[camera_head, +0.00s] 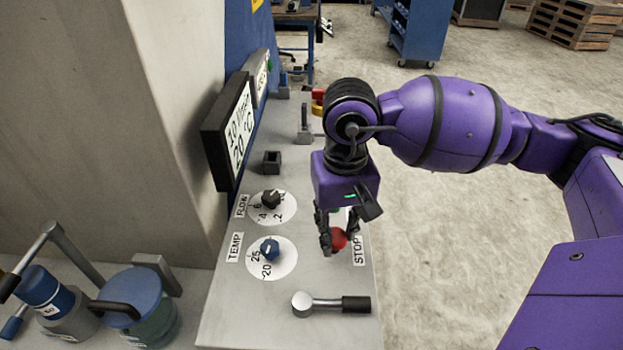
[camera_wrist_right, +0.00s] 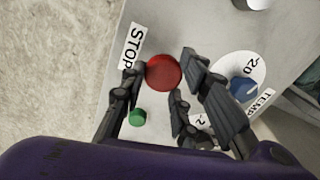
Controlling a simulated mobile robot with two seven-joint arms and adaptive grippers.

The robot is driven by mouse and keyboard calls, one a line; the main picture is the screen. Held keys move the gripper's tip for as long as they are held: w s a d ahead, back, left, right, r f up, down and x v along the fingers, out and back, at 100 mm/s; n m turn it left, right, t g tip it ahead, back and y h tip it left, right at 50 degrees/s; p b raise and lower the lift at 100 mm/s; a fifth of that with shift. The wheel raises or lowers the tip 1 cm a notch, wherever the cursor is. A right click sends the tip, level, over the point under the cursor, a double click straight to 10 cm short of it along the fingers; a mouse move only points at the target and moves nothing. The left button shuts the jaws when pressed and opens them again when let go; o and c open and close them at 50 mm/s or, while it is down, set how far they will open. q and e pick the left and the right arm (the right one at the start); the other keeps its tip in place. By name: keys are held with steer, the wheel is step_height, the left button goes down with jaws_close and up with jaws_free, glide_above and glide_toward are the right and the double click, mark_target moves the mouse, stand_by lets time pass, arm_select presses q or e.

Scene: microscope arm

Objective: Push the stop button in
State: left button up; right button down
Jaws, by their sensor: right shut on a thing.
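The stop button (camera_head: 339,239) is a red round knob at the right edge of the grey panel, beside the STOP label (camera_head: 359,250). In the right wrist view it shows as a red disc (camera_wrist_right: 163,72). My right gripper (camera_head: 338,243) points down over it, with its dark fingers on either side of the button and shut on it. How far the button stands out from the panel cannot be told. A green button (camera_wrist_right: 138,117) lies beside the red one, between the fingers in the wrist view. My left gripper is not in view.
The blue TEMP knob (camera_head: 269,248) and dark FLOW knob (camera_head: 270,199) stand left of the gripper. A lever with a black grip (camera_head: 356,304) lies at the panel's front. A display (camera_head: 232,130) rises at the back left.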

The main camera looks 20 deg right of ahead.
mark_target(341, 235)
steer(key=shift+s+d+f+b, duration=0.15)
steer(key=shift+d+f+b, duration=0.05)
steer(key=shift+f+b, duration=0.85)
steer(key=shift+r, duration=0.15)
steer(key=c, duration=1.5)
jaws_free()
steer(key=shift+d, duration=0.1)
steer(key=shift+o, duration=0.2)
steer(key=shift+r, duration=0.3)
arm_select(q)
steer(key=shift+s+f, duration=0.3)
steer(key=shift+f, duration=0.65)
arm_select(e)
step_height(341, 235, up, 12)
steer(key=shift+f, duration=0.2)
